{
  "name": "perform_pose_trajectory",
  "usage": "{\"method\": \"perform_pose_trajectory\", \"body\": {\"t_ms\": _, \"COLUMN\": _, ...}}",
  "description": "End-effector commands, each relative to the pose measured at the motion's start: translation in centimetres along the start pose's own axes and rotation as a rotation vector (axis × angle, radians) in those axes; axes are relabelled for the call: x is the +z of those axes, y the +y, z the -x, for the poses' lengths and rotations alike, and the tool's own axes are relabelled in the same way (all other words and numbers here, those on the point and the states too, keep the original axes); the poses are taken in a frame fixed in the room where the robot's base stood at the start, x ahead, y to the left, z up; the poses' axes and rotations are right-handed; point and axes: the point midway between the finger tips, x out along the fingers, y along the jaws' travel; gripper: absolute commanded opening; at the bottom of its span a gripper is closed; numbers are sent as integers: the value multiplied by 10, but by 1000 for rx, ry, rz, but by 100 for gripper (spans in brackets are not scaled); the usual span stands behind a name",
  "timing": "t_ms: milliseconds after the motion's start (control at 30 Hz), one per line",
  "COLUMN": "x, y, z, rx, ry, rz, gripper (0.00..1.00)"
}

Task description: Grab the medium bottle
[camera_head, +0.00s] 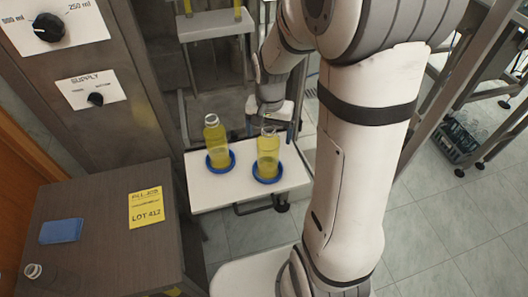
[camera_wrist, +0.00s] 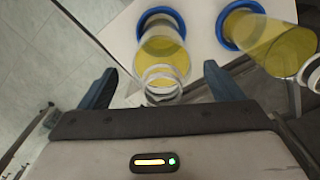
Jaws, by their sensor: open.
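Two clear bottles with yellow liquid and open necks stand upright in blue rings on a white platform (camera_head: 218,197). They look close in size, and I cannot tell which is the medium one. The right bottle (camera_head: 268,158) is the nearer one to my gripper (camera_head: 270,126), which is just behind it. In the wrist view this bottle (camera_wrist: 165,58) shows between the open blue fingers of my gripper (camera_wrist: 160,74), with no grip on it. The left bottle (camera_head: 215,146) stands outside the fingers and shows at the right of the wrist view (camera_wrist: 268,42).
A dark cabinet (camera_head: 95,205) at left bears a yellow lot label (camera_head: 146,206), a blue pad (camera_head: 62,230) and a small clear object (camera_head: 33,271). A panel with dials (camera_head: 95,99) stands behind it. A metal frame and crate (camera_head: 462,138) are at right.

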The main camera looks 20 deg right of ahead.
Motion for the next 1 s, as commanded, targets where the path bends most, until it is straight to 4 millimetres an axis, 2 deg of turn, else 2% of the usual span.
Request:
{"method": "perform_pose_trajectory", "body": {"t_ms": 200, "x": -1, "y": -2, "z": -29, "rx": 1, "ry": -3, "rz": 0, "gripper": 87}}
{"method": "perform_pose_trajectory", "body": {"t_ms": 500, "x": -1, "y": -2, "z": -34, "rx": 0, "ry": 0, "rz": 0, "gripper": 87}}
{"method": "perform_pose_trajectory", "body": {"t_ms": 1000, "x": -1, "y": -1, "z": -34, "rx": 0, "ry": 0, "rz": -1, "gripper": 46}}
